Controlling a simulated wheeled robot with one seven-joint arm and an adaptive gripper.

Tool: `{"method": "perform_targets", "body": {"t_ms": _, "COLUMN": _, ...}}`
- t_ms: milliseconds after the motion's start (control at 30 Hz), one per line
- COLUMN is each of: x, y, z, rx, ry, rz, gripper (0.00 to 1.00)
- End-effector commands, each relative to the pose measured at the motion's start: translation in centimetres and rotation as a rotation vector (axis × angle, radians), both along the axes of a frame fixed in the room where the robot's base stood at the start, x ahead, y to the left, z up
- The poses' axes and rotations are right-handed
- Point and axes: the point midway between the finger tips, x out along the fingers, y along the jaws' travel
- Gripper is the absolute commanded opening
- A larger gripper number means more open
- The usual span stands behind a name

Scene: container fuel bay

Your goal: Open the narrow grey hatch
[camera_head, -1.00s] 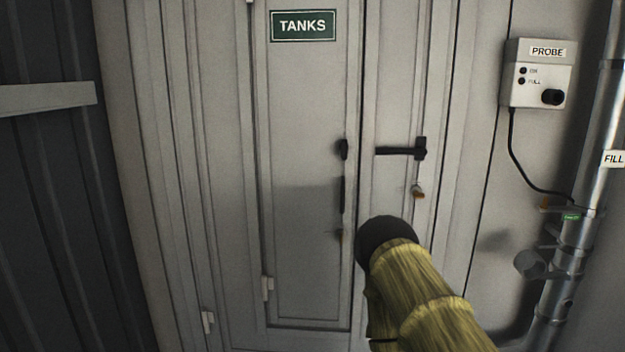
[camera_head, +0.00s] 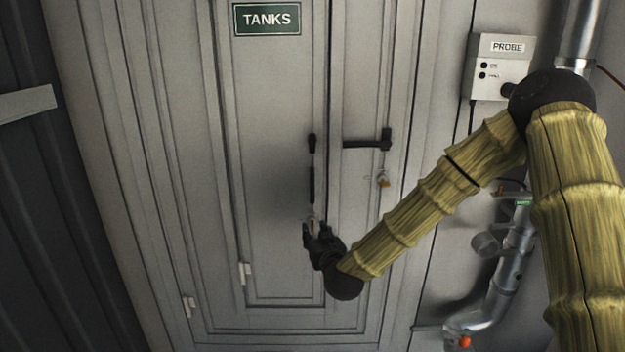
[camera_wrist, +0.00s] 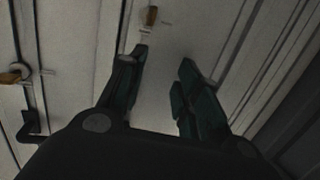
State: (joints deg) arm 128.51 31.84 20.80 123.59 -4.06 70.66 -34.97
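The grey hatch (camera_head: 275,120) bears a green TANKS sign (camera_head: 267,19) and looks closed. Its right edge has a small black knob or turn-latch (camera_head: 312,144), a thin dark vertical grip (camera_head: 312,185) below it, and a small lock (camera_head: 311,221) lowest. My gripper (camera_head: 318,234) is by that lock, partly covering it. In the wrist view, my gripper (camera_wrist: 160,68) has its fingers apart with nothing between them. A small fitting with a brown tag or key (camera_wrist: 150,16) shows beyond the fingertips, apart from them.
A narrower panel at right carries a black lever handle (camera_head: 368,142) and a brass-coloured lock or key (camera_head: 383,180). A probe box (camera_head: 500,70) and metal pipe (camera_head: 515,245) are farther right. White hinges (camera_head: 243,272) are at the hatch's lower left. Dark ribbed wall (camera_head: 60,200) stands at left.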

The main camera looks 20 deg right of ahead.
Motion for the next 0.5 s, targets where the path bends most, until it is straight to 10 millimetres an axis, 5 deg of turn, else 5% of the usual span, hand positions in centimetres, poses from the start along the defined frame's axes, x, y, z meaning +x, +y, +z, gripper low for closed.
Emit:
{"method": "perform_targets", "body": {"t_ms": 33, "x": 0.8, "y": -0.8, "z": 2.8, "rx": 0.0, "ry": -0.043, "rz": -0.02, "gripper": 0.34}}
{"method": "perform_targets", "body": {"t_ms": 100, "x": 1.5, "y": -1.5, "z": 5.3, "rx": -0.007, "ry": -0.088, "rz": -0.04, "gripper": 0.34}}
{"method": "perform_targets", "body": {"t_ms": 200, "x": 2.0, "y": -2.2, "z": 7.2, "rx": -0.012, "ry": -0.123, "rz": -0.056, "gripper": 0.34}}
{"method": "perform_targets", "body": {"t_ms": 500, "x": 4.4, "y": -2.6, "z": 8.0, "rx": -0.016, "ry": -0.135, "rz": -0.061, "gripper": 0.34}}
